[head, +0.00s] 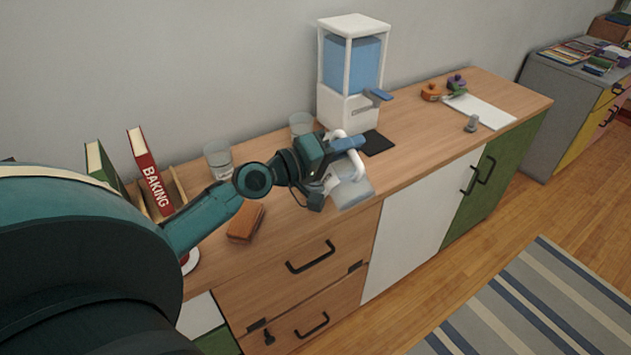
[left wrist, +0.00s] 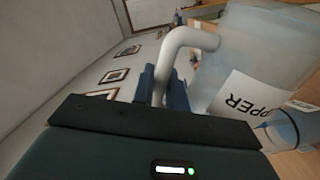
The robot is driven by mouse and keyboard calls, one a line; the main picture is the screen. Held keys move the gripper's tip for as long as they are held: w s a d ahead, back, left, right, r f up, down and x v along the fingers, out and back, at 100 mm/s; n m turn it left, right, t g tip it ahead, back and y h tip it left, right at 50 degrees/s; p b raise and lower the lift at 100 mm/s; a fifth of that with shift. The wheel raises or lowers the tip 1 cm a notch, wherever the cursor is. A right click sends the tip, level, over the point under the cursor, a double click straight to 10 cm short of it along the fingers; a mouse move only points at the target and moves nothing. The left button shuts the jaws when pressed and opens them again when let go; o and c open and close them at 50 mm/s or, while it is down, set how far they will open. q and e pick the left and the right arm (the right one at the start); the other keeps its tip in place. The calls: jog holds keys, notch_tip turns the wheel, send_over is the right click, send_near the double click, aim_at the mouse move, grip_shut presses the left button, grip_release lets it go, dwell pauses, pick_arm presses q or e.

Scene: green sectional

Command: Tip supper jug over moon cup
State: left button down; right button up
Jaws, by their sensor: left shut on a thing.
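The supper jug (head: 354,193) is a clear, pale jug with a white handle. My left gripper (head: 346,144) is shut on that handle and holds the jug near the counter's front edge, apparently tilted. In the left wrist view the handle (left wrist: 186,38) runs between the fingers, and the jug's white label (left wrist: 236,103) shows "PPER". Two clear cups stand at the back of the counter, one on the left (head: 218,160) and one nearer the dispenser (head: 301,124). I cannot read which is the moon cup. My right gripper is not in view.
A white dispenser with a blue tank (head: 350,65) stands behind the jug, with a dark mat (head: 377,143) before it. An orange-brown block (head: 246,222) and books (head: 150,170) are left.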

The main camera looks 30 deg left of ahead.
pick_arm(q)
jog(key=shift+w+a+r+n, duration=0.15)
jog(key=shift+a+r+n, duration=0.15)
jog(key=shift+r+n, duration=0.15)
dwell(0.7)
jog(key=shift+d+f+m, duration=0.15)
jog(key=shift+f+m, duration=0.1)
jog(key=shift+f, duration=0.05)
jog(key=shift+s+d+f+m+b, duration=0.5)
jog(key=shift+d+f+m+b, duration=0.25)
jog(key=shift+m, duration=0.45)
jog(key=shift+s+d+m, duration=0.1)
jog(key=shift+d+m, duration=0.15)
jog(key=shift+m, duration=0.05)
